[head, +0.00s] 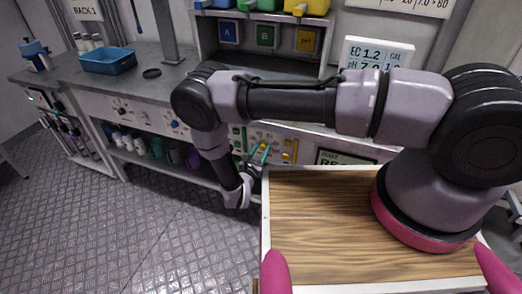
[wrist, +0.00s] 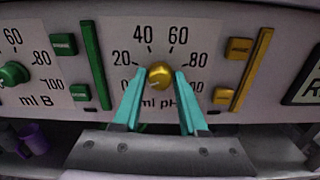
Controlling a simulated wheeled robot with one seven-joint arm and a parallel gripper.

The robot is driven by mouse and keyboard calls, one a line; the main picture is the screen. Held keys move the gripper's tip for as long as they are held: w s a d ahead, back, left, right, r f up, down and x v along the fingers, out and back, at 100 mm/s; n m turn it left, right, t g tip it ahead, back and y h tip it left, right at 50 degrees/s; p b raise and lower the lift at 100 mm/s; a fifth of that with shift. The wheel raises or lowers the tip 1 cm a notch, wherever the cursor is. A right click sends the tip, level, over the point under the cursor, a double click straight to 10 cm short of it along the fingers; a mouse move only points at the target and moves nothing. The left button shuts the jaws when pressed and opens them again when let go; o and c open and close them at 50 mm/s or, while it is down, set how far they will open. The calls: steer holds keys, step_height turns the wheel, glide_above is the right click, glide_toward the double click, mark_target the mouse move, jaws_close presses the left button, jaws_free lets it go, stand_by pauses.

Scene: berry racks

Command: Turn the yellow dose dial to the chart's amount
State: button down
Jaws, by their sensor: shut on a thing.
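The yellow dose dial (wrist: 160,75) sits on a white panel marked "ml pH", with a scale that shows 20, 40, 60 and 80 around it. A pale mark shows toward its lower left, but the exact reading is unclear. My gripper (wrist: 160,79) has one teal finger on each side of the dial and is shut on it. In the head view my gripper (head: 259,152) reaches down to the panel under the bench, and the dial is too small to make out there. A wall chart (head: 411,7) at the top right is cut off, with "80" on its lower line.
A green dial (wrist: 13,73) marked "ml B" is to the left. A green bar (wrist: 95,65) and a yellow bar (wrist: 251,69) flank the yellow dial. A display (head: 377,55) reads EC 1.2. A blue tray (head: 108,62) stands on the left bench; the floor there is clear.

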steer(key=m, duration=0.3)
steer(key=shift+m, duration=0.4)
steer(key=m, duration=0.4)
steer(key=shift+d+m, duration=0.1)
steer(key=shift+m, duration=0.2)
steer(key=m, duration=0.4)
steer(key=shift+f+m, duration=0.1)
steer(key=shift+m, duration=0.2)
steer(key=m, duration=0.4)
steer(key=shift+f, duration=0.1)
steer(key=m, duration=0.5)
steer(key=shift+s, duration=0.1)
steer(key=m, duration=0.4)
steer(key=shift+f+m, duration=0.15)
steer(key=shift+m, duration=0.15)
steer(key=m, duration=0.4)
steer(key=shift+m, duration=2.1)
